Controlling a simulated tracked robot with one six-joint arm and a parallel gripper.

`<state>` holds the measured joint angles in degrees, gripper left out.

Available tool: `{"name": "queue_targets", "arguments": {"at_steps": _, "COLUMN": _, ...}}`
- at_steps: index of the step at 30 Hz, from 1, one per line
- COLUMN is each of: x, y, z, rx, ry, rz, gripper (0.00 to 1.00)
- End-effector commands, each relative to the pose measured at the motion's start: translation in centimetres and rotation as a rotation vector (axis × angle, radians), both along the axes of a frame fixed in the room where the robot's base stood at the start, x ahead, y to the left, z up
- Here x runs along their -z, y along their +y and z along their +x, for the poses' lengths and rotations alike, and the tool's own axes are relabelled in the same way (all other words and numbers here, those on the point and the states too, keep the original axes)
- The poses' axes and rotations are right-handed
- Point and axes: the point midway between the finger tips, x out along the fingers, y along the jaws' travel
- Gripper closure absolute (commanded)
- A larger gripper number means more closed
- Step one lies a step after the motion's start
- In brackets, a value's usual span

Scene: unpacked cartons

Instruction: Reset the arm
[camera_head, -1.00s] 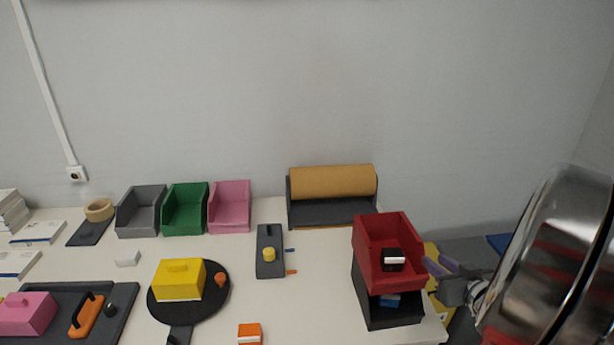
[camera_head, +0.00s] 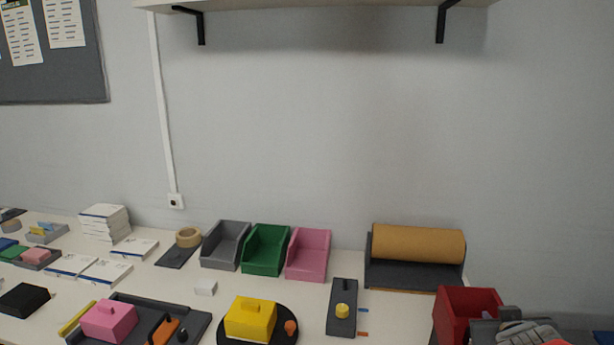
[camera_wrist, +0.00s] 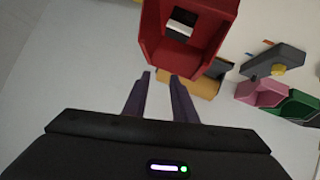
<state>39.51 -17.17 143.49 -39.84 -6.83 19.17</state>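My gripper (camera_wrist: 160,77) shows in the wrist view with two purple fingers apart and nothing between them. Its fingertips are just in front of the near side of a red bin (camera_wrist: 152,40); I cannot tell whether they touch it. A black and white item (camera_wrist: 181,22) lies in the bin. In the head view, a grey part of my arm is at the lower right corner, in front of the red bin (camera_head: 467,305). My fingers cannot be made out there.
Grey (camera_head: 222,246), green (camera_head: 264,250) and pink (camera_head: 308,255) bins stand along the wall. A tan roll (camera_head: 418,242) stands right of them. A dark block with a yellow knob (camera_head: 342,311) lies before it. A shelf (camera_head: 320,3) hangs above.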

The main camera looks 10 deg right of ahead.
Motion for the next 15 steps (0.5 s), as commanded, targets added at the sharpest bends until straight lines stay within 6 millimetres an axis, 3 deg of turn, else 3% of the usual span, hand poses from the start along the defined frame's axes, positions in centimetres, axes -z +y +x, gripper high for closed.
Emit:
{"name": "queue_targets", "arguments": {"at_steps": 8, "x": -1.3, "y": 6.9, "z": -0.5, "rx": -0.011, "ry": 0.089, "rz": 0.055, "gripper": 0.75}}
{"name": "queue_targets", "arguments": {"at_steps": 15, "x": -1.4, "y": 14.3, "z": -2.4, "rx": -0.076, "ry": 0.192, "rz": 0.152, "gripper": 0.75}}
